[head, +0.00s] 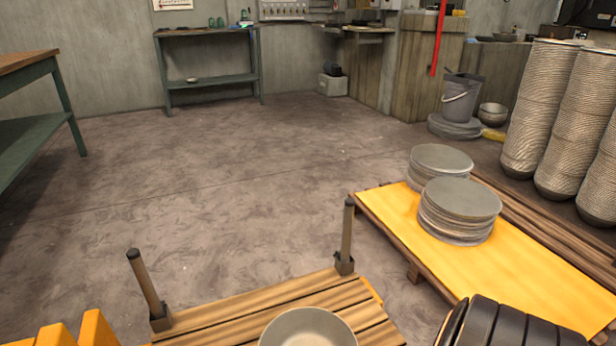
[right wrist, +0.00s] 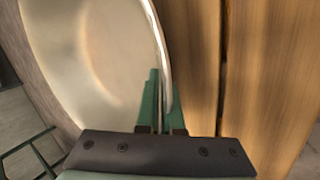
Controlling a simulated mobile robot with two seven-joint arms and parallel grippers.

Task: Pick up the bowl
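The bowl (head: 308,330) is pale grey-beige and shows at the bottom edge of the head view, in front of a slatted wooden surface (head: 236,314). Its lower part is cut off there. In the right wrist view the bowl (right wrist: 95,62) fills the left side, with its shiny rim running down to my right gripper (right wrist: 160,98). The green fingers are close together, one on each side of the rim, and pinch it. I cannot tell whether the bowl touches the wood. My left gripper is not in view.
Two upright posts (head: 346,238) (head: 146,285) stand at the slatted surface's far corners. A yellow-topped pallet (head: 540,277) to the right carries stacks of grey discs (head: 459,211). Tall stacks (head: 540,108) stand at far right. Green tables stand at left and back; the middle floor is clear.

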